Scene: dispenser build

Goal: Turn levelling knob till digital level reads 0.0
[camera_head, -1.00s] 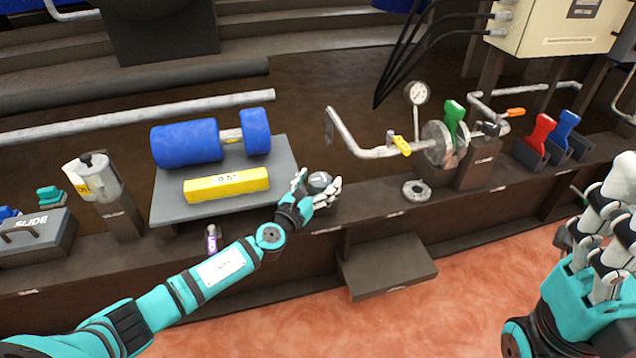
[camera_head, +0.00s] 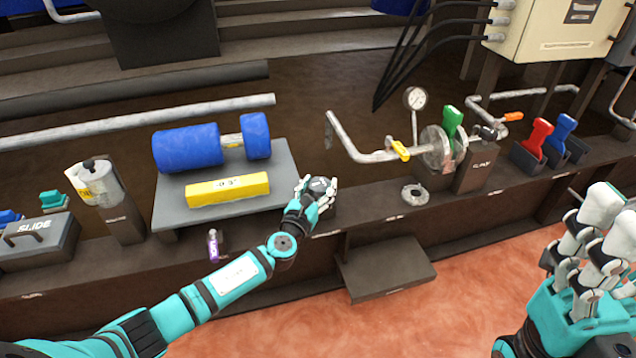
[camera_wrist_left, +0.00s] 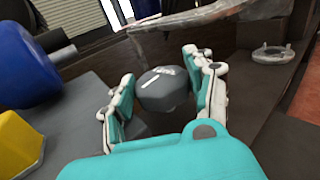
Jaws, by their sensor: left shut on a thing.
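The levelling knob (camera_wrist_left: 163,88) is a dark grey round knob with a white mark on its top. It also shows in the head view (camera_head: 321,184), at the right end of the levelling plate (camera_head: 175,212). My left gripper (camera_head: 317,189) is shut around the knob, with fingers on both sides of it. The yellow digital level (camera_head: 228,190) lies on the plate.
A blue motor-like cylinder (camera_head: 188,148) sits on the plate behind the level. To the right are a bent pipe with a yellow valve handle (camera_head: 400,150), a gauge (camera_head: 415,98), a flange ring (camera_head: 415,194) and coloured handles. A dark step (camera_head: 388,268) juts out below the bench.

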